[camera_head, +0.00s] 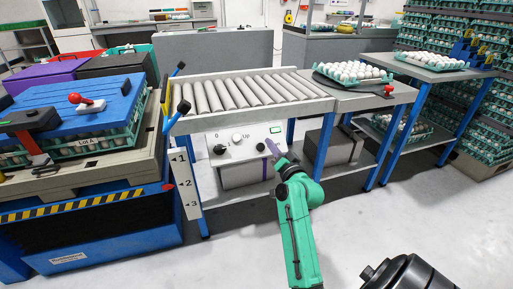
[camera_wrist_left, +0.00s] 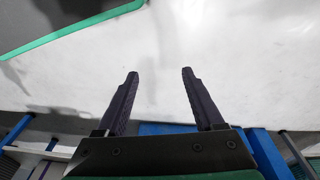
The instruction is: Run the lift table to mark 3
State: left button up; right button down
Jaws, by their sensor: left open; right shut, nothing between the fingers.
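The lift table (camera_head: 95,203) stands at the left, with a yellow-black striped edge and a pallet of egg trays on top. A white scale (camera_head: 185,185) with marks 1, 2 and 3 stands at its right; a small red spot on the table's corner is roughly level with mark 2. The white control panel (camera_head: 228,154) under the roller conveyor carries "0", "Up", buttons and a green display (camera_head: 276,129). My right gripper (camera_head: 271,146) is shut and empty at the panel's right part; whether it touches is unclear. My left gripper (camera_wrist_left: 160,75) is open and empty.
Blue legs (camera_head: 307,152) stand right of the panel. Stacked egg trays (camera_head: 490,135) fill the right. The pale floor (camera_head: 370,225) in front is clear.

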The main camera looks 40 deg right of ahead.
aim_at(264, 149)
pick_arm(q)
jog(key=shift+r, duration=0.1)
notch_tip(264, 149, up, 6)
jog(key=d+f+b, duration=0.1)
jog(key=d+b, duration=0.1)
jog(key=b, duration=0.2)
jog(key=w+d+f+t+h+b, duration=0.3)
jog(key=w+d+f+t+h, duration=0.1)
jog(key=d, duration=0.4)
jog(key=shift+w+f+m+t, duration=0.2)
jog(key=shift+w+m+t, duration=0.25)
jog(key=shift+t, duration=0.35)
pick_arm(e)
jog(key=shift+w+d+f, duration=0.35)
jog(key=shift+w+f, duration=0.65)
jog(key=shift+w, duration=0.05)
jog(key=shift+w+d+f, duration=0.35)
jog(key=shift+w+f, duration=0.6)
jog(key=shift+w, duration=0.05)
jog(key=shift+w+d+f, duration=0.35)
jog(key=shift+w+f, duration=0.65)
jog(key=shift+w, duration=0.05)
jog(key=shift+w+f, duration=0.1)
pick_arm(q)
jog(key=shift+f, duration=0.15)
pick_arm(e)
jog(key=shift+w+d+f, duration=0.15)
jog(key=shift+w+f, duration=0.05)
pick_arm(q)
jog(key=shift+d+f, duration=0.1)
